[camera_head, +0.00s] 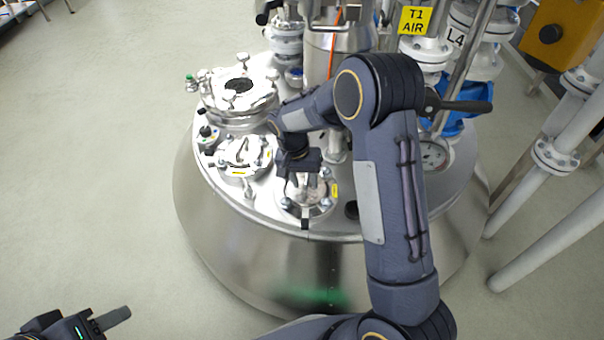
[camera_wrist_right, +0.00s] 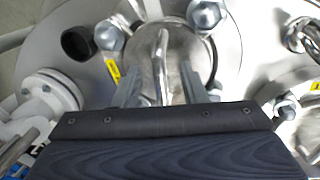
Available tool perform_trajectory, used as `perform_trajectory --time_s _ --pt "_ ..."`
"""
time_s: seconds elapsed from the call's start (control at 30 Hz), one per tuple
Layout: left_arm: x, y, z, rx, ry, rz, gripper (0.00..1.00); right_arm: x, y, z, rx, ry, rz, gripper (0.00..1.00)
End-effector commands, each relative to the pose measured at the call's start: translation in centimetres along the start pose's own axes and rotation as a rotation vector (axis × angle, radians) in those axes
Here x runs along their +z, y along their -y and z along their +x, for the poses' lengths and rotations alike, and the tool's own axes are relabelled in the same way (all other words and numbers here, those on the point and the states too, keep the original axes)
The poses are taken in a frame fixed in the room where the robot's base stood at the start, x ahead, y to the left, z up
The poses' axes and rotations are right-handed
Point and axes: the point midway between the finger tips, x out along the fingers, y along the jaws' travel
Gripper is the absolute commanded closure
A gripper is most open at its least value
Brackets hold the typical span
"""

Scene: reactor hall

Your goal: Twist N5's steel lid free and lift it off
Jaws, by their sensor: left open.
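A round steel lid (camera_head: 309,200) with bolts around its rim sits on the front of the vessel top, a yellow tag beside it; the tag is too small to read as N5. In the right wrist view the lid (camera_wrist_right: 218,62) carries an upright steel handle (camera_wrist_right: 162,62). My right gripper (camera_head: 302,184) points down over this lid. In its wrist view the two fingers (camera_wrist_right: 160,88) stand apart on either side of the handle, with gaps showing. My left gripper (camera_head: 98,324) is open and empty at the bottom left, far from the vessel.
A second clamped lid (camera_head: 246,152) sits just left, and a larger bolted manway (camera_head: 238,92) behind it. Pipes and a gauge (camera_head: 434,155) stand on the right of the vessel top. The floor at left is clear.

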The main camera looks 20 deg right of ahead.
Motion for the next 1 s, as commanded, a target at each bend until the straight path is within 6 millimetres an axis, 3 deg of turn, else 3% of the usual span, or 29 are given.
perform_trajectory --time_s 0.33,0.63,0.87,1.0 --pt "0.05 0.05 0.1 0.0 0.0 0.0 0.55 0.01 0.0 0.43 -0.001 0.0 0.0 0.61" --pt "0.05 0.05 0.1 0.0 0.0 0.0 0.55 0.01 0.01 0.41 -0.001 0.0 0.0 1.0" --pt "0.01 0.02 0.03 0.0 0.0 0.0 0.55 -0.01 0.02 0.35 -0.001 0.003 0.013 1.0" --pt "-0.31 -0.28 -0.61 0.0 0.0 0.0 0.55 -0.14 0.22 0.1 0.0 0.039 0.199 1.0"
